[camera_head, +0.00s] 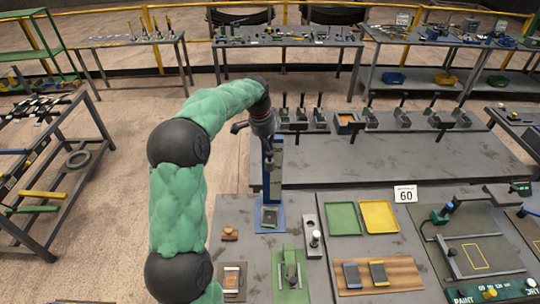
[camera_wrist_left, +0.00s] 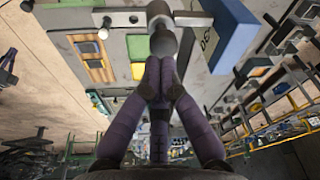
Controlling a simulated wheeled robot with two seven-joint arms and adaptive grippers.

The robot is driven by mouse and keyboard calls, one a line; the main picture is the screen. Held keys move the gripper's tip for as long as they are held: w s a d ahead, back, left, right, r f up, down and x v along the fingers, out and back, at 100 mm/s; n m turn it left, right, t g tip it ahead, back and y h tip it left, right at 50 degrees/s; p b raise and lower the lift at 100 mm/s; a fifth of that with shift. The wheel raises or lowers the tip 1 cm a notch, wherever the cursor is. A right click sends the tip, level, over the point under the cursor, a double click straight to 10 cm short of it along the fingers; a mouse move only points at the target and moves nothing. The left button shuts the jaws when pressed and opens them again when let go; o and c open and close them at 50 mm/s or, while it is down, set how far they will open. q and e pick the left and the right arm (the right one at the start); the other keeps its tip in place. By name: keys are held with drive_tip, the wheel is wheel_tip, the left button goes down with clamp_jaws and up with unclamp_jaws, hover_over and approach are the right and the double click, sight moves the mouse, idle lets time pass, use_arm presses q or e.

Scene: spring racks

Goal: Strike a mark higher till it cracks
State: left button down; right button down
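A blue upright post (camera_head: 274,178) stands on a blue base (camera_head: 263,227) near the middle of the head view. A small dark piece (camera_head: 269,214) lies on that base; I cannot tell whether it is cracked. My left gripper (camera_head: 270,148) is at the top of the post, in front of it. In the left wrist view its purple fingers (camera_wrist_left: 160,66) are closed on the grey rounded end of a hammer-like tool (camera_wrist_left: 160,42), with a crossbar beyond. The blue post (camera_wrist_left: 232,32) shows to the right of the tool there. My right gripper is in neither view.
A green tray (camera_head: 342,218) and a yellow tray (camera_head: 379,216) lie right of the post. A brown board (camera_head: 405,270) with two small blocks is in front of them. A green fixture (camera_head: 290,276) stands nearer. Several dark clamps line the bench behind.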

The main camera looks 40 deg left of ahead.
sight(269, 154)
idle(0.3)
use_arm(q)
drive_tip(key=shift+f+b, duration=0.9)
drive_tip(key=shift+f, duration=0.6)
idle(0.4)
